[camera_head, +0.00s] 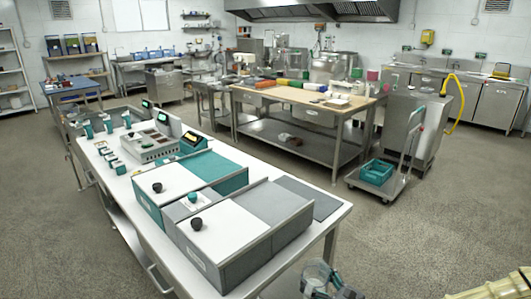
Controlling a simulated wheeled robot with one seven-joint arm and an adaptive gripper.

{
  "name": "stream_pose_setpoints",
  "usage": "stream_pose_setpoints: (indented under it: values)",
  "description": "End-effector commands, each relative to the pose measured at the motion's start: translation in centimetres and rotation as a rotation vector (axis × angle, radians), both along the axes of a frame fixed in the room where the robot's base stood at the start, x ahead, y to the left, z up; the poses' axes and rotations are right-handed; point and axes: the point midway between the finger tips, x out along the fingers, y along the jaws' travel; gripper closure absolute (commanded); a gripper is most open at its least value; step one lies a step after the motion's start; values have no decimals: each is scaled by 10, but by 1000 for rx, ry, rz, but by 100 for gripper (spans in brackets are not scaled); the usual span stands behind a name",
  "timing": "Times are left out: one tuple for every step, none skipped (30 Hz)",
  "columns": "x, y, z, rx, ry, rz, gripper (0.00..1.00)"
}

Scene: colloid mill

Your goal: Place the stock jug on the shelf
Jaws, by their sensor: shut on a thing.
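A clear, jug-like vessel (317,273), which looks like the stock jug, shows at the bottom edge, right of the near bench. Its lower part is cut off. My gripper (337,288) is partly in view there, with dark teal parts against the vessel; it is shut on it. How upright the jug is I cannot tell. A white shelf rack (14,72) stands at the far left, and small wall shelves (196,27) hang at the back. Which one is the task's shelf I cannot tell.
The near bench (331,214) holds grey and teal machines (243,232) with black knobs. Behind it stands a wood-topped table (262,95) with several items. A trolley (390,188) with a teal crate (377,170) stands right.

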Motion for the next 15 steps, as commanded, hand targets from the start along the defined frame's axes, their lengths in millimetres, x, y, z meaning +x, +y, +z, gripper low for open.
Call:
stream_pose_setpoints:
  values:
    - [-3, 3, 0, 4, 4, -32, 66]
    - [-3, 3, -1, 4, 4, -57, 66]
    - [-4, 3, -2, 2, 5, -92, 66]
    - [-6, 4, -3, 3, 5, -120, 66]
    - [-7, 4, -4, 3, 7, -150, 66]
    - [-8, 3, -6, 2, 6, -194, 66]
    - [-10, 3, -8, 3, 7, -225, 66]
    - [-10, 2, -9, 2, 6, -256, 66]
    - [-12, 0, -13, 1, 8, -294, 66]
    - [-13, -1, -15, 2, 7, -320, 66]
    - [-15, -2, -17, 1, 6, -347, 66]
    - [-17, -3, -20, 1, 6, -381, 66]
    - [-19, -4, -22, 0, 5, -405, 66]
    - [-20, -5, -24, 1, 6, -430, 66]
    - [-23, -7, -27, 0, 5, -461, 66]
